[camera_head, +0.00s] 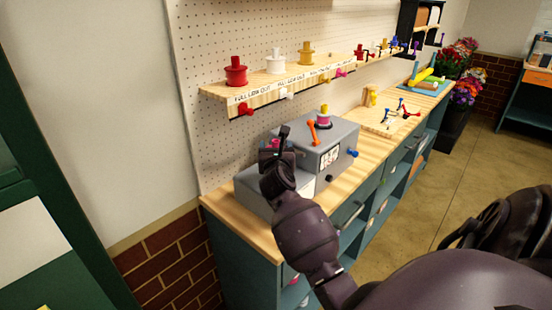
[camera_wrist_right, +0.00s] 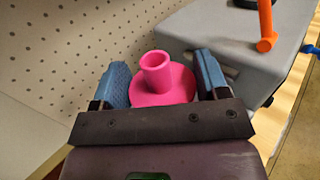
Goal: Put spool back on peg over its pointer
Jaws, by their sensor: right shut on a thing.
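My right gripper (camera_head: 277,150) is shut on a pink spool, above the left end of the grey machine. In the right wrist view the pink spool (camera_wrist_right: 160,82) sits between the two blue-padded fingers, its hollow hub toward the camera. A wooden shelf (camera_head: 300,77) on the pegboard carries red (camera_head: 236,72), white (camera_head: 275,62) and yellow (camera_head: 306,54) spools at its left. Coloured pointers hang along its front edge, including a pink pointer (camera_head: 341,73) below a stretch without a spool. Whether a peg stands there is too small to tell. My left gripper is not in view.
The grey machine (camera_head: 342,146) has an orange lever (camera_head: 313,131) and a yellow-topped spool (camera_head: 324,112). A wooden board (camera_head: 388,122) with small coloured pieces lies farther along the bench. Several more spools stand farther along the shelf. Pegboard (camera_head: 220,130) backs the bench.

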